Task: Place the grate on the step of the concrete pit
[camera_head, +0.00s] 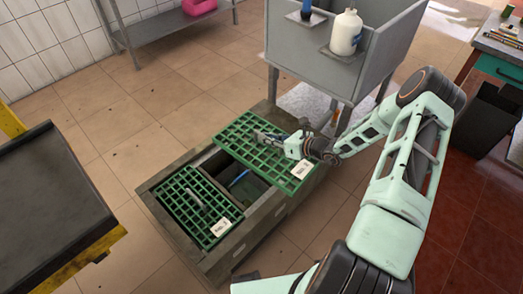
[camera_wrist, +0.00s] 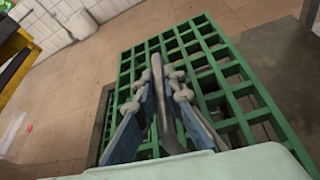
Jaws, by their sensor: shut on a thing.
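The held green grate (camera_head: 237,131) carries a white label and is at the far right part of the concrete pit (camera_head: 246,247). My gripper (camera_head: 262,136) is shut on its grey handle; the handle (camera_wrist: 158,90) shows between the fingers in the wrist view. The grate (camera_wrist: 215,75) looks slightly turned against the pit's rim and overhangs its right side. I cannot tell whether it touches the rim. A second green grate (camera_head: 186,199) with a handle and label lies in the near left part of the pit. The pit's step is mostly hidden under the grates.
A dark opening with a blue thing (camera_head: 238,178) shows between the grates. A grey sink (camera_head: 340,62) with a white bottle (camera_head: 346,33) stands behind the pit. A black-topped yellow cart (camera_head: 50,205) is at left. The tiled floor (camera_head: 115,150) between is clear.

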